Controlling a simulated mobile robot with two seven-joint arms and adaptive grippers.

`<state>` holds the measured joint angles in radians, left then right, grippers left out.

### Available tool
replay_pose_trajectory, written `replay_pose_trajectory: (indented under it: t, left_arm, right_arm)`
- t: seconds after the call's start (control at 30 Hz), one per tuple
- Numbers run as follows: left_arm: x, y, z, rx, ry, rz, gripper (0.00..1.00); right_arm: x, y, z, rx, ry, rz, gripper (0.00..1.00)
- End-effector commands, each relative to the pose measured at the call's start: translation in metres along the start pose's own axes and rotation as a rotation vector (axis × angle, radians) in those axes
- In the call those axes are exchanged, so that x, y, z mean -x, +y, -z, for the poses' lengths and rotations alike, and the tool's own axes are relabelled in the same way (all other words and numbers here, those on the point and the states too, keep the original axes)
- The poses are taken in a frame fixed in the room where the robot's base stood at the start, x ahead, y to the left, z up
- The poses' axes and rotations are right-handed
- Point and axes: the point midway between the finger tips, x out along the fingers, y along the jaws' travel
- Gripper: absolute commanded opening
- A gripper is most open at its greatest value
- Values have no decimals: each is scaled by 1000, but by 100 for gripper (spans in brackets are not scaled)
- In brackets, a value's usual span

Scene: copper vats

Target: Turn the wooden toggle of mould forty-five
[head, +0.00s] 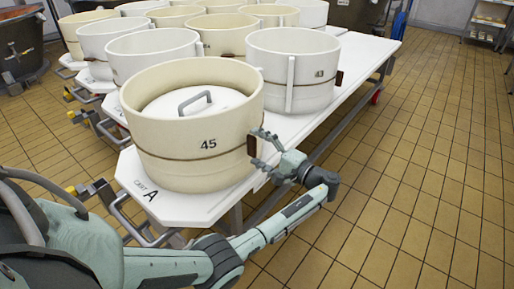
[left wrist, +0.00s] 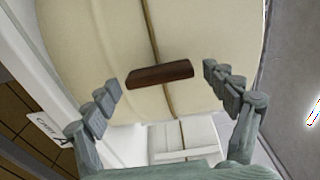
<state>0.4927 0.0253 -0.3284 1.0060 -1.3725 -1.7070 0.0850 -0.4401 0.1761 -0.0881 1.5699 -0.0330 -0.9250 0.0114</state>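Mould forty-five (head: 193,124) is a cream round tub marked 45, with a lid inside it and a cord around it. It stands at the near end of the white cart table. Its dark brown wooden toggle (head: 252,145) is on the right side of the wall, on the cord. The toggle also shows in the left wrist view (left wrist: 159,74), lying across the cord, slightly tilted. My left gripper (head: 262,142) is open at the toggle, its fingers (left wrist: 161,83) apart on either side of it with gaps showing. My right gripper is not in view.
Mould 43 (head: 294,72) stands behind to the right, with its own toggle. Several more white and cream moulds stand farther back. The white table (head: 336,92) has bare top along its right edge. The tiled floor (head: 430,170) on the right is clear.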

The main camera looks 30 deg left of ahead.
Motion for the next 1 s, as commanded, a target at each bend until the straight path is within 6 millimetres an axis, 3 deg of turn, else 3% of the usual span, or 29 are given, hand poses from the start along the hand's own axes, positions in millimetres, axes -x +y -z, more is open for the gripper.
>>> replay_pose_trajectory:
  t: [0.23,0.37,0.8,1.0]
  left_arm:
    - [1,0,0,1,0,0,86]
    - [11,0,0,1,1,-1,86]
    - [98,0,1,2,2,-1,86]
    - [117,0,0,0,0,0,86]
  right_arm:
    - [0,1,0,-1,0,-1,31]
    - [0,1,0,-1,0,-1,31]
    - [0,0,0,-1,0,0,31]
    - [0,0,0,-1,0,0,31]
